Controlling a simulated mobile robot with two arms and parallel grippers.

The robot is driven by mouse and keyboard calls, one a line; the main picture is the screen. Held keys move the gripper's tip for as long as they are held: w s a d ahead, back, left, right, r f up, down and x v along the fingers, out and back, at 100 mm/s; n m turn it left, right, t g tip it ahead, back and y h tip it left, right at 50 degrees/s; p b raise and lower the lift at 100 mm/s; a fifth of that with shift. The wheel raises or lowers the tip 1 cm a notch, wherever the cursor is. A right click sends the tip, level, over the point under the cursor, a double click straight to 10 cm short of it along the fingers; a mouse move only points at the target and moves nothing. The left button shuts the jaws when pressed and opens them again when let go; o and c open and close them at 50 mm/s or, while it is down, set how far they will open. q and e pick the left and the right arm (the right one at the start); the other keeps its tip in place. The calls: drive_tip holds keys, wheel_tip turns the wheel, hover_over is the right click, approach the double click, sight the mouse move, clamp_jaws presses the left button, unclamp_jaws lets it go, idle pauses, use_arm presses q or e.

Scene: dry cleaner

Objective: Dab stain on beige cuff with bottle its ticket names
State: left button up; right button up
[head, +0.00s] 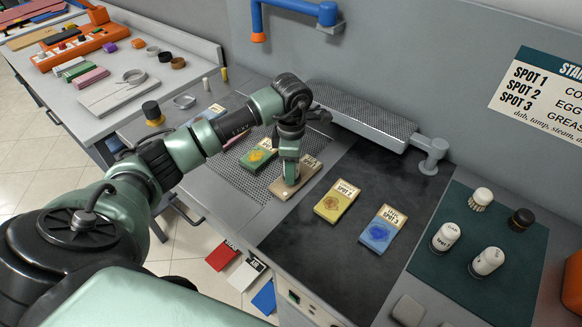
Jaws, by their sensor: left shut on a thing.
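A beige cuff (308,168) lies at the border of the perforated plate and the dark board. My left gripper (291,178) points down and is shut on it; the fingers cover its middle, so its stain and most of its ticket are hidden. A green cuff (258,154) with a yellow stain is left of it. A yellow cuff (336,201) and a blue cuff (381,230), each with a stain and a SPOT ticket, lie to the right. White bottles (446,236) (488,261) stand on the green mat (470,288). My right gripper is not in view.
A wall sign (545,98) lists SPOT 1, 2 and 3. A white-topped brush (481,198) and a black-topped one (522,219) stand on the mat. A padded metal arm (360,115) juts over the board's back. The dark board (330,262) is clear at front.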

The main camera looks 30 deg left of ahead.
use_arm(q)
drive_tip(key=shift+r+p, duration=2)
drive_tip(key=shift+r, duration=1.5)
